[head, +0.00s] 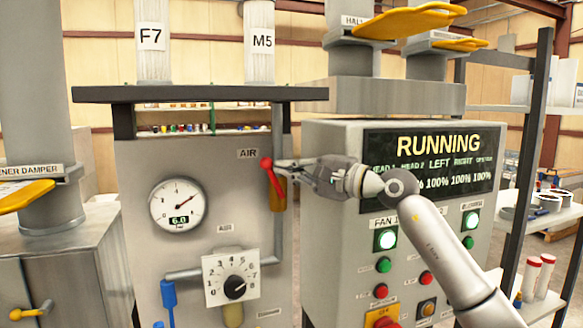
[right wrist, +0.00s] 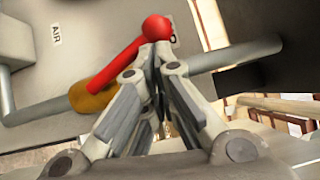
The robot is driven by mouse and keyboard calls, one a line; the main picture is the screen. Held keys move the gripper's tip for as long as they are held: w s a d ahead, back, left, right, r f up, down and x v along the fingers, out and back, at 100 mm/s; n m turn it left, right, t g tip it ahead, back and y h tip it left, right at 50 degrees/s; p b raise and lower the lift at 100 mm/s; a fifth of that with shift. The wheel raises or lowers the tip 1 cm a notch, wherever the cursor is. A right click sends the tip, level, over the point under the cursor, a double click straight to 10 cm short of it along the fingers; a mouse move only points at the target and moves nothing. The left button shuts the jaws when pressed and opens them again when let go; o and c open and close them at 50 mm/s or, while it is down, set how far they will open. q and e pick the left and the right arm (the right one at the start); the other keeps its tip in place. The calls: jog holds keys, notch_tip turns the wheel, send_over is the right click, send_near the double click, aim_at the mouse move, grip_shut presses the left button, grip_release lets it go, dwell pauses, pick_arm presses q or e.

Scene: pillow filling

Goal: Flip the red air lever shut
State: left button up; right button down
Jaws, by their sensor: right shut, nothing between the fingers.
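My left gripper is out of view.
A pressure gauge (head: 177,205) reading 6.0 and a numbered dial (head: 231,278) are on the grey panel. The control box (head: 335,150) with a RUNNING screen (head: 430,150) and lit buttons stands to the right, behind my right arm. Yellow damper handles (head: 410,20) stick out above it.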

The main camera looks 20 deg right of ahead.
aim_at(270, 168)
jog(key=shift+a+n, duration=0.25)
jog(key=shift+n, duration=0.05)
jog(key=a+n+g+h+p, duration=0.1)
jog(key=a+n+h+p, duration=0.1)
jog(key=a+n+g+h+p, duration=0.1)
jog(key=a+n+h, duration=0.1)
jog(key=shift+s+f+n+g+p, duration=0.1)
jog(key=shift+f+n+g+p, duration=0.05)
jog(key=shift+n+g+p, duration=0.2)
jog(key=a+f+n+h, duration=0.2)
jog(key=shift+a+f+g+h, duration=0.2)
jog(key=shift+f+g+h, duration=0.05)
jog(key=shift+g+h, duration=0.1)
dwell(0.3)
jog(key=shift+a, duration=0.1)
dwell(0.3)
jog(key=shift+s+r, duration=0.1)
